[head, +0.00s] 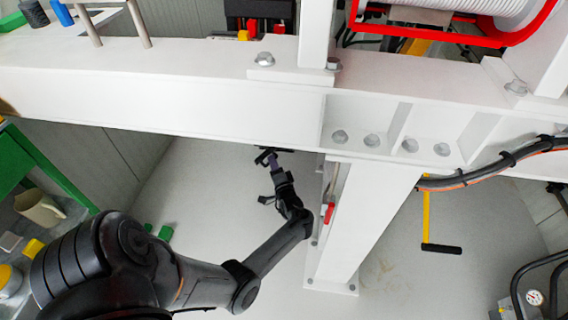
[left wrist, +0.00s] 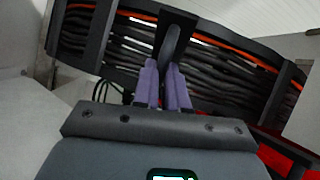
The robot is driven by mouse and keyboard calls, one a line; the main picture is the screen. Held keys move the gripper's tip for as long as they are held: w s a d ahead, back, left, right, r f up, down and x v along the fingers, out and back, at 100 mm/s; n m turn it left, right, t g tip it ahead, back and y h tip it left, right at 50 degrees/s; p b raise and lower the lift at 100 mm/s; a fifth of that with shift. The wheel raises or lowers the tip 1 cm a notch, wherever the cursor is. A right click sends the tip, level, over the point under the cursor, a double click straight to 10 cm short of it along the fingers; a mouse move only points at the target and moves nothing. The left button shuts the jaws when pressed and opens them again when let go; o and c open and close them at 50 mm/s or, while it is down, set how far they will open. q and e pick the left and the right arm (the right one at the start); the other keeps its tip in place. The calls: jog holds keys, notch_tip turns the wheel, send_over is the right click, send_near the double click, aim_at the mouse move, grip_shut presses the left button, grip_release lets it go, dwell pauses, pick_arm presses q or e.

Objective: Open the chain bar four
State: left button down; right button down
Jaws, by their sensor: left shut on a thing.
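In the left wrist view a cable chain crosses the picture, packed with dark cables and an orange one. A dark chain bar (left wrist: 172,45) spans it in the middle. The two purple fingers of my left gripper (left wrist: 164,88) are shut on this bar's near end. I cannot tell the bar's number. In the head view my left gripper (head: 268,158) is just below the white beam. The beam hides the chain and the held bar there. My right gripper is in neither view.
The white beam (head: 170,98) runs above my left gripper, and a white post (head: 362,215) stands to its right. A yellow crank with a black handle (head: 441,248) is farther right. A green shelf (head: 45,165) with a beige mug (head: 39,208) is at the left.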

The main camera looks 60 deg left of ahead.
pick_arm(q)
jog(key=shift+w+d+g, duration=0.15)
jog(key=shift+g, duration=0.25)
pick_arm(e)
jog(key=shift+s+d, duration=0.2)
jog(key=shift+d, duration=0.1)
pick_arm(q)
jog(key=c, duration=1.2)
grip_release()
